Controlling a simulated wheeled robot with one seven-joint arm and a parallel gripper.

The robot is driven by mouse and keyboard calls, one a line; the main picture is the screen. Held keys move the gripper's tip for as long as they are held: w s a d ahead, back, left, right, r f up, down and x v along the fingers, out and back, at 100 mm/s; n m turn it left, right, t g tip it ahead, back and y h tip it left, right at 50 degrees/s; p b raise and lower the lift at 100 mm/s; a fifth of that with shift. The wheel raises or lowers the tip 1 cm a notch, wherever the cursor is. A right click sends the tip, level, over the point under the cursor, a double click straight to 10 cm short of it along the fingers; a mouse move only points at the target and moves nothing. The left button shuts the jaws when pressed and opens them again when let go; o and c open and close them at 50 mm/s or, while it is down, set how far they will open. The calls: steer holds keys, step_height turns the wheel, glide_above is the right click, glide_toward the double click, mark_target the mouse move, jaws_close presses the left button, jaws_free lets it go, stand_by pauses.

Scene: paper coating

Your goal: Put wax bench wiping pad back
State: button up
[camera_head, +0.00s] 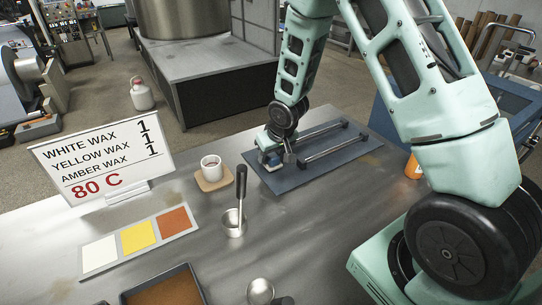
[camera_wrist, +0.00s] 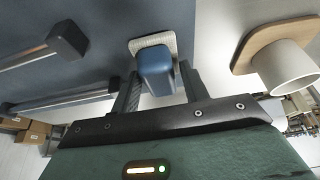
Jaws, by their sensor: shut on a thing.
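The wiping pad (camera_wrist: 155,68) has a blue grip block and a pale ribbed base. In the wrist view it sits between the two fingers of my gripper (camera_wrist: 158,88), which is shut on its blue block. In the head view the pad (camera_head: 270,158) is partly hidden by my gripper (camera_head: 277,148), low at the left end of a dark blue-grey board (camera_head: 300,178). I cannot tell whether the pad's base touches the board.
A white mug (camera_head: 211,168) on a wooden coaster, a ladle (camera_head: 235,215), a sign (camera_head: 105,160) and a colour sample card (camera_head: 138,240) stand to the left. An orange container (camera_head: 413,167) is at the right.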

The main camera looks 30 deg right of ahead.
steer(key=shift+f, duration=0.45)
steer(key=shift+f, duration=0.1)
steer(key=o, duration=1)
steer(key=shift+c, duration=0.2)
steer(key=shift+r, duration=0.2)
steer(key=v, duration=1.1)
steer(key=shift+s+r, duration=0.25)
steer(key=shift+r, duration=0.1)
